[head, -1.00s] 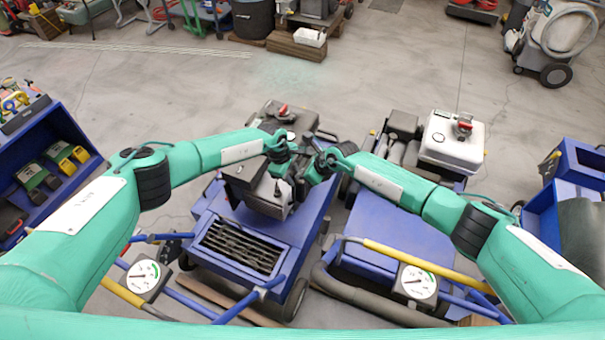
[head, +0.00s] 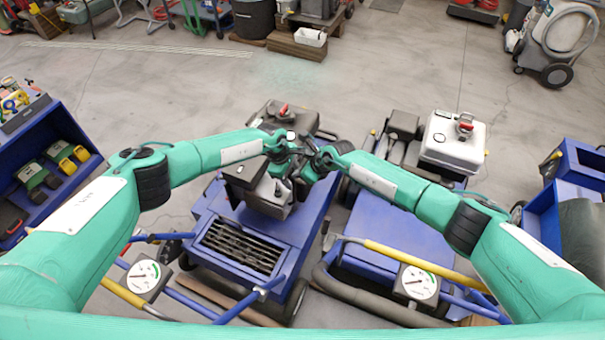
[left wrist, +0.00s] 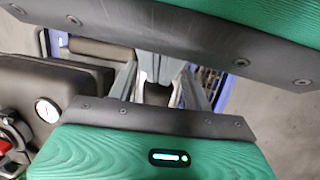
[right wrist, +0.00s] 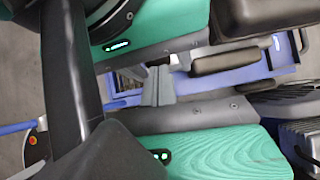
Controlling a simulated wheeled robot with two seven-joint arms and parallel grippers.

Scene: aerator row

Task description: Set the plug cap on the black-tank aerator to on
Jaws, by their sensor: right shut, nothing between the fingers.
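The aerator with the black tank (head: 267,116) stands left of centre in the head view, with a red-handled fitting (head: 284,110) on the tank. The tank also shows at the left of the left wrist view (left wrist: 35,85), with a round gauge. My left gripper (left wrist: 158,98) is over this machine's engine end, its two grey fingers apart. A dark part shows between them, but I cannot tell if it is the plug cap. My right gripper (right wrist: 158,92) is close beside the left one, fingers together and empty. The plug cap is not clearly visible; the grippers cover that area.
A second blue aerator with a white tank (head: 455,140) stands to the right. Handlebars with a dial (head: 143,276) and another dial (head: 416,283) are in front. A blue shelf (head: 55,160) is at the left.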

